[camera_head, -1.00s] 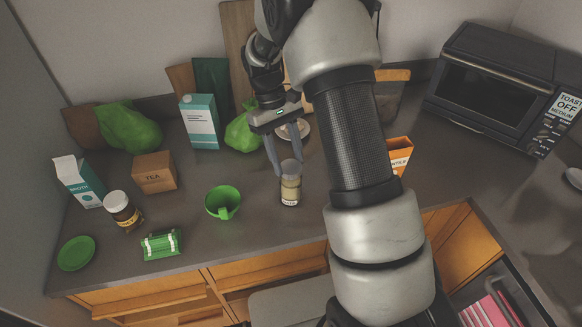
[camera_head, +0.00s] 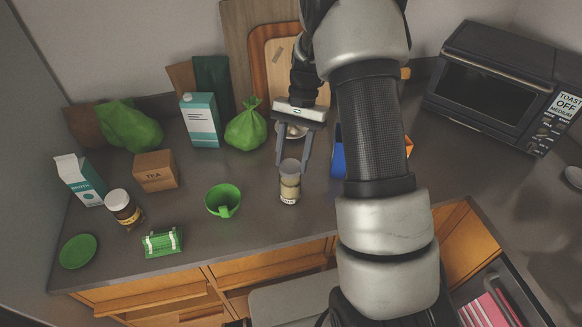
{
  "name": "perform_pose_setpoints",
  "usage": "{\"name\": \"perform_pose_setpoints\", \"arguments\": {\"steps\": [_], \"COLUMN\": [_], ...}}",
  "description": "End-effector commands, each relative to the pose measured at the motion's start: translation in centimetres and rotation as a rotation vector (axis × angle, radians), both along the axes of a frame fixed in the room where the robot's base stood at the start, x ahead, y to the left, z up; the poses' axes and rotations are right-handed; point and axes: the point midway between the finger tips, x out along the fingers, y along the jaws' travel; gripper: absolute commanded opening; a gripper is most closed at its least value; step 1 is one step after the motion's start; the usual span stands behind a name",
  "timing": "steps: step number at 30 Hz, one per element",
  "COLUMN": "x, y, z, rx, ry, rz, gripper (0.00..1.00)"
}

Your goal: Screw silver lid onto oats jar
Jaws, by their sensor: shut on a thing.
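The oats jar (camera_head: 289,190) is a small clear jar with pale contents and a light label, upright on the counter near the middle. The silver lid (camera_head: 290,167) sits at the jar's mouth; whether it is seated flush cannot be told. My gripper (camera_head: 291,171) reaches down from above and behind, with one finger on each side of the lid, shut on it. The jar's label text is too small to read.
A green cup (camera_head: 223,201) stands left of the jar. A blue item (camera_head: 337,153) is partly hidden behind my arm. The counter's front edge is close below.

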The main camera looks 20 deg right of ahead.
Motion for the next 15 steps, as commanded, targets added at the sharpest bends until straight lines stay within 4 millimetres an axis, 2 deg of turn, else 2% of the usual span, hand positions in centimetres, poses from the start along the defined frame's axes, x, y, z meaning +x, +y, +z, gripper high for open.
{"name": "perform_pose_setpoints", "arguments": {"steps": [2, 8, 9, 12, 13, 15], "x": [-0.1, -0.09, -0.1, -0.1, -0.09, -0.08], "y": [-0.16, -0.18, -0.19, -0.2, -0.19, -0.19], "z": [-0.32, -0.33, -0.34, -0.3, -0.27, -0.22], "rx": [-0.003, -0.004, -0.004, -0.004, -0.004, -0.003], "ry": [0.002, 0.002, 0.002, 0.002, 0.002, 0.001], "rz": [-0.046, -0.042, -0.042, -0.04, -0.04, -0.04], "gripper": [0.19, 0.19, 0.45, 0.62, 0.65, 0.65]}}
